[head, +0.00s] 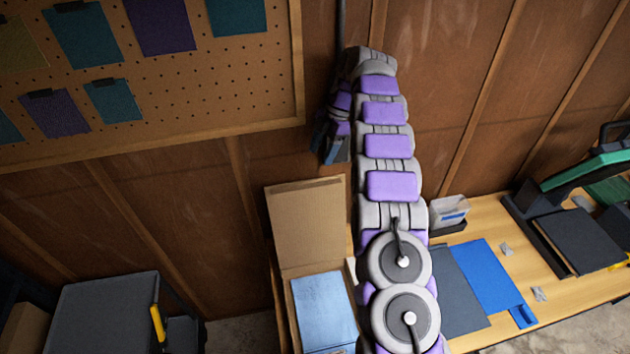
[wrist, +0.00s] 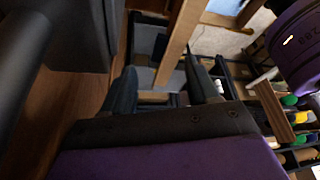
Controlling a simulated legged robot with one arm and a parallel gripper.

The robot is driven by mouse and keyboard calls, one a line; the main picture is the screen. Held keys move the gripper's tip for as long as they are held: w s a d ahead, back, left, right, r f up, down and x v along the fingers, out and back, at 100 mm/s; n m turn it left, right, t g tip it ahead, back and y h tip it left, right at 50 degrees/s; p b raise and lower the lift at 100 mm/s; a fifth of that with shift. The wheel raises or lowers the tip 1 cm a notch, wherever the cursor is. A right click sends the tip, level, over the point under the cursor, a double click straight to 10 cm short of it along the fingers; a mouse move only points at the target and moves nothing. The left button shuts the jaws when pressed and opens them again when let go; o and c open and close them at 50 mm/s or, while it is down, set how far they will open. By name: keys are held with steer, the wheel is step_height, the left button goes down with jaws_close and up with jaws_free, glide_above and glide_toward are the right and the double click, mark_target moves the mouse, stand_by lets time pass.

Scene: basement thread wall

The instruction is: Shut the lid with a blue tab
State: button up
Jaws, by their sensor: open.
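A cardboard box stands open at the front centre in the head view, its lid (head: 308,222) raised against the wall and light blue folded cloth (head: 322,308) inside. I see no blue tab on this lid. On the bench to its right lies a flat blue panel (head: 485,275) with a small blue tab (head: 523,316) at its near right corner, beside a dark grey panel (head: 455,290). I cannot tell whether these form a lid. My gripper (head: 328,148) hangs by the wall above the box lid, apart from it. In the wrist view my gripper (wrist: 160,88) is open and empty.
A heat press (head: 580,235) with a green arm is at the bench's right. A small clear bin (head: 448,212) stands behind the panels. A grey case (head: 105,310) with a yellow handle is at lower left. A pegboard (head: 210,95) with cloth swatches hangs upper left.

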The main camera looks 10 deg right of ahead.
steer(key=b, duration=0.2)
glide_above(305, 182)
steer(key=w, duration=0.2)
step_height(305, 182, down, 2)
steer(key=f, duration=0.1)
steer(key=x, duration=0.2)
steer(key=d+x, duration=0.1)
steer(key=x, duration=0.2)
steer(key=shift+w+f, duration=0.1)
steer(key=shift+f, duration=0.25)
steer(key=d, duration=0.3)
steer(key=shift+c, duration=1.1)
steer(key=shift+d, duration=0.2)
steer(key=shift+c, duration=1.5)
steer(key=shift+a+r, duration=0.1)
steer(key=shift+a, duration=0.8)
steer(key=c, duration=0.4)
steer(key=shift+b, duration=0.3)
jaws_close()
steer(key=shift+d, duration=0.15)
